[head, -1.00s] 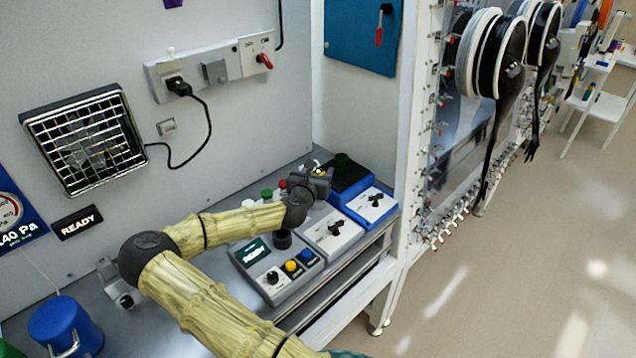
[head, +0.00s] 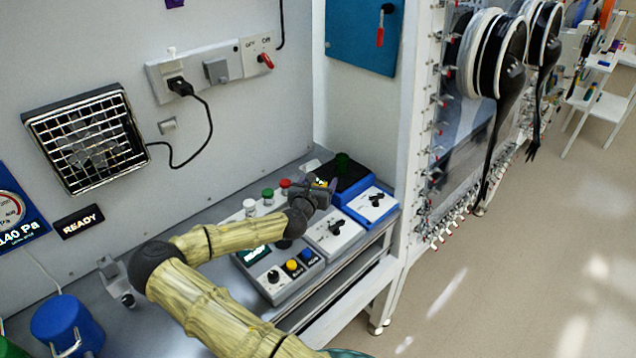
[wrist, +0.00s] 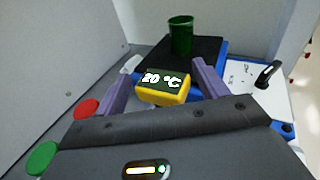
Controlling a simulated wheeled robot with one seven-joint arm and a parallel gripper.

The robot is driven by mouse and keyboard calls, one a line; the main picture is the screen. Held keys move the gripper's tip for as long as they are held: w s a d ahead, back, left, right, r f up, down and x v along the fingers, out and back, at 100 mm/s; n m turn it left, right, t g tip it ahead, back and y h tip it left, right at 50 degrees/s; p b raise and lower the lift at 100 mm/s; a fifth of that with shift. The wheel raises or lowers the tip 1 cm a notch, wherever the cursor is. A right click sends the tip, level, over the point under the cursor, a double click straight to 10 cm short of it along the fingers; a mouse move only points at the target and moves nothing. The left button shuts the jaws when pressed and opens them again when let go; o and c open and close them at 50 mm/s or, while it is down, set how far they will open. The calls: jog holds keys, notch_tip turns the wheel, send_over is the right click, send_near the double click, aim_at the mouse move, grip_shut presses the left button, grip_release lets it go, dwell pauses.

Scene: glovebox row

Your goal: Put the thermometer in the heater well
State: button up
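The thermometer (wrist: 163,90) shows in the wrist view as a yellow block with a dark display reading 20 °C. In the head view only a bit of yellow (head: 320,184) shows at my gripper (head: 326,188). In the wrist view my gripper (wrist: 160,68) has its two purple fingers apart, one on each side of the thermometer, with small gaps. Its stem, if any, is hidden. A blue heater-like unit (head: 368,205) with a black top (head: 350,178) stands just beyond, a green cup (head: 342,161) on it. I cannot make out a well opening.
A grey console (head: 270,284) with a READY display and a white box with a knob (head: 333,236) stand in front. Red (head: 285,184), green (head: 268,193) and white (head: 249,206) knobs stand behind. The wall is close behind; a white post (head: 402,150) rises at right.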

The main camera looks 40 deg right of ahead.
jog(key=shift+d, duration=0.1)
jog(key=b+v, duration=0.1)
jog(key=v, duration=1.1)
jog(key=shift+r+b, duration=0.1)
jog(key=shift+b, duration=0.3)
jog(key=shift+s, duration=0.15)
jog(key=shift+w, duration=0.2)
dwell(0.9)
jog(key=shift+s, duration=0.1)
